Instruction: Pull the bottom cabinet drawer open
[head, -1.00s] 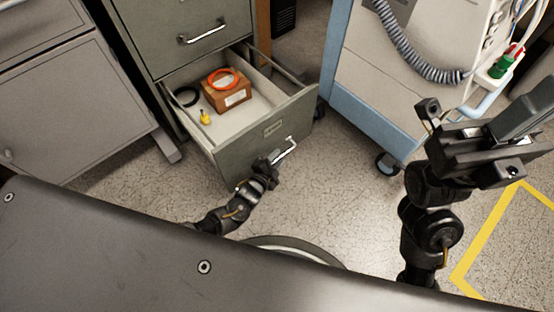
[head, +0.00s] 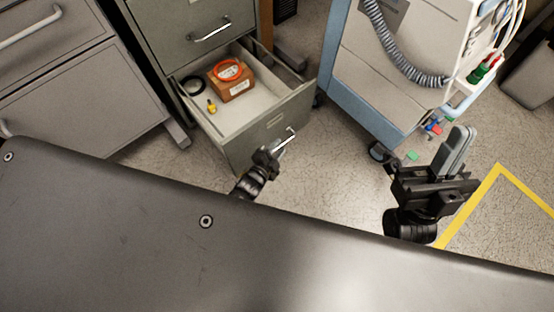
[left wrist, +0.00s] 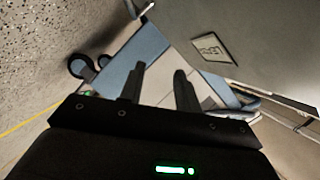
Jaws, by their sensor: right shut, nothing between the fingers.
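The grey bottom cabinet drawer (head: 250,143) stands well out of the cabinet in the head view, showing its white inside. Its silver bar handle (head: 287,142) is on the front. My left gripper (head: 271,157) is right at the handle's near end. In the left wrist view its two fingers (left wrist: 158,80) are apart, with no handle visible between them; the drawer front with its label (left wrist: 212,48) is to the upper right. I cannot tell whether the fingers touch the handle. My right gripper (head: 464,135) is shut and empty, far right of the drawer.
A brown box (head: 232,88) with an orange ring (head: 229,70), a black coil (head: 190,85) and a small yellow item (head: 211,106) lie in the drawer. A blue-and-white medical cart (head: 375,95) stands right of it. Speckled floor (head: 330,170) lies between them.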

